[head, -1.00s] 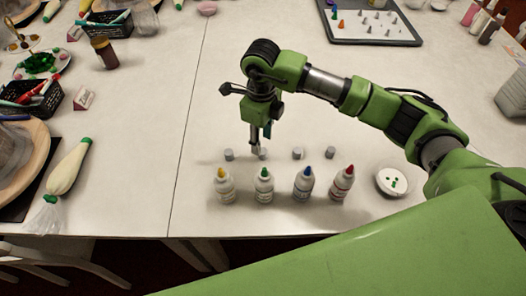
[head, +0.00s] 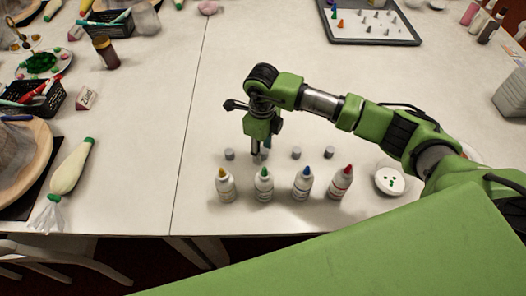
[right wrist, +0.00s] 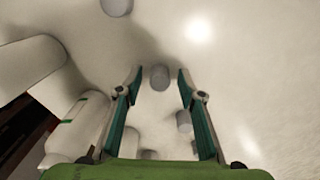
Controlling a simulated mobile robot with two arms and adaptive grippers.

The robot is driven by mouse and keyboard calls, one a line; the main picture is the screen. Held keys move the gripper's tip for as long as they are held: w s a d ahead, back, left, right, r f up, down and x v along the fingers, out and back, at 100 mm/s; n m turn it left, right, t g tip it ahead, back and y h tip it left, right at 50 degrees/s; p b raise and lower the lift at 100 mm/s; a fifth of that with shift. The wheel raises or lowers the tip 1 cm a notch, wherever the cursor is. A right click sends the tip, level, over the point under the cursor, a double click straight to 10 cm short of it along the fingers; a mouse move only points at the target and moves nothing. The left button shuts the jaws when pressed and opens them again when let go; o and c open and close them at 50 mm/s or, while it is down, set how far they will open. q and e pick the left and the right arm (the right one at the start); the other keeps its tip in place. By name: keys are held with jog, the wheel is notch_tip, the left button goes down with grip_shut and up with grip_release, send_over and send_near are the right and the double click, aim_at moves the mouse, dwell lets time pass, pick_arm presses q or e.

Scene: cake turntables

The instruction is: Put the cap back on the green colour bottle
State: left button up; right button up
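The green colour bottle (head: 264,187), white with a green tip, stands upright and uncapped in a row of bottles in the head view. Behind it, a small grey cap (head: 265,154) sits on the table, partly hidden by my right gripper (head: 260,152). The gripper points down over this cap. In the right wrist view, my right gripper (right wrist: 158,75) is open, its two teal fingers spread, with a grey cap (right wrist: 159,78) between the fingertips and apart from both. My left gripper is not in view.
Yellow-tipped (head: 225,186), blue-tipped (head: 303,185) and red-tipped (head: 340,184) bottles stand beside the green one. Other grey caps (head: 229,154) (head: 296,153) lie behind them. A white dish (head: 390,181) is at right. The table behind the caps is clear up to the dark tray (head: 375,41).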

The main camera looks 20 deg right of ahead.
aim_at(263, 150)
jog(key=c, duration=0.7)
notch_tip(263, 150, up, 10)
jog(key=shift+r+b, duration=0.1)
jog(key=shift+b, duration=0.7)
